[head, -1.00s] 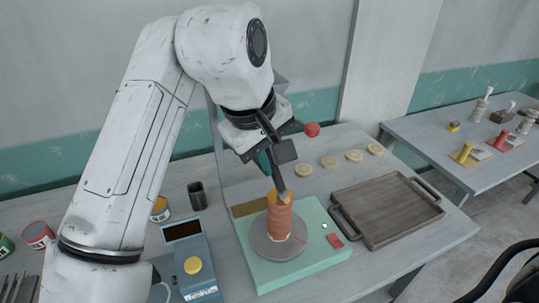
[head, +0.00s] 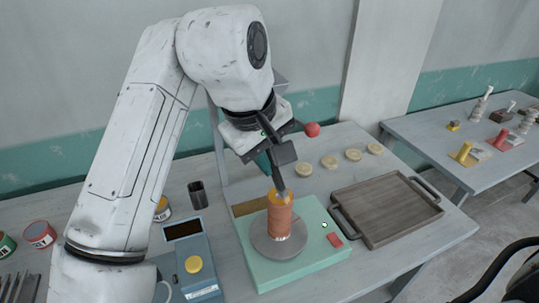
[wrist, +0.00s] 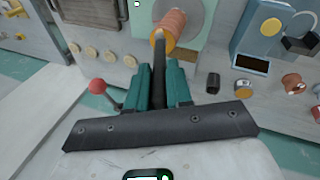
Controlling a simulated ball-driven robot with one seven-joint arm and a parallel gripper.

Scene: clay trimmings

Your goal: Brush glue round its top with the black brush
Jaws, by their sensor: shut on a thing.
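An orange-brown cylinder (head: 280,217) with a yellow-orange top stands upright on a round grey turntable (head: 278,246) set on a pale green base (head: 252,262). My gripper (head: 268,158) is above the cylinder. In the wrist view its teal fingers (wrist: 159,84) are shut on the dark brush (wrist: 159,62), which points at the cylinder's top (wrist: 158,36). The brush tip is at the top's edge in the head view; I cannot tell exact contact.
A wooden tray (head: 345,218) with dark handles lies to the right. Several pale discs (head: 329,162) lie behind it. A blue box with a yellow button (head: 194,264), a dark cup (head: 198,195) and tins (head: 39,234) stand left. A red ball (head: 312,129) is near my gripper.

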